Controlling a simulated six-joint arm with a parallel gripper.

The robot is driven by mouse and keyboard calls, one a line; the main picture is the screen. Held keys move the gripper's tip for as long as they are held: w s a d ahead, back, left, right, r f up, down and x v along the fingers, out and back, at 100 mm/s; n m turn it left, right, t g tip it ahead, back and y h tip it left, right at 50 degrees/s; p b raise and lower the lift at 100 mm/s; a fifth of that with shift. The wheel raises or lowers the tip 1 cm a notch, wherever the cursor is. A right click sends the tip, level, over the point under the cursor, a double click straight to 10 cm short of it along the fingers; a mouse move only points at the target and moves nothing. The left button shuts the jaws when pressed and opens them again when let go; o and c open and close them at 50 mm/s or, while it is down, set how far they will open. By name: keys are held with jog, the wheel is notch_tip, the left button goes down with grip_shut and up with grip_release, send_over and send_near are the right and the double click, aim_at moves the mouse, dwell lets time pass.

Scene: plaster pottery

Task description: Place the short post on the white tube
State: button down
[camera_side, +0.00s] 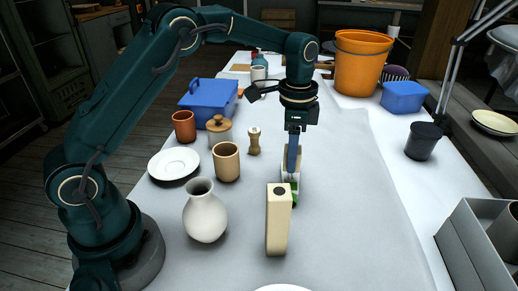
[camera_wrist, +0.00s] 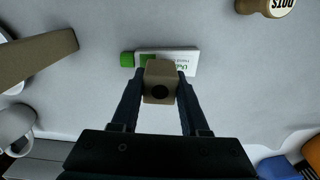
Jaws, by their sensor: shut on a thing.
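My gripper (camera_wrist: 160,78) is shut on the short post (camera_wrist: 160,79), a beige square block with a dark round hole in the end facing the wrist camera. The white tube (camera_wrist: 188,58), with green print and a green cap (camera_wrist: 127,59), lies on its side on the table. In the wrist view the post overlaps the tube's middle and hides part of it. In the side view my gripper (camera_side: 292,172) is low over the tube, whose green cap shows (camera_side: 294,198) behind a tall cream post. I cannot tell whether post and tube touch.
The tall cream post (camera_side: 278,222) stands upright in front of my gripper; it also shows at left in the wrist view (camera_wrist: 38,58). The cloth right of the tube is clear.

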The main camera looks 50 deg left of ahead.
jog(key=shift+f, duration=1.75)
jog(key=shift+f, duration=0.2)
jog(key=shift+c, duration=2)
grip_release()
jog(key=shift+r, duration=0.1)
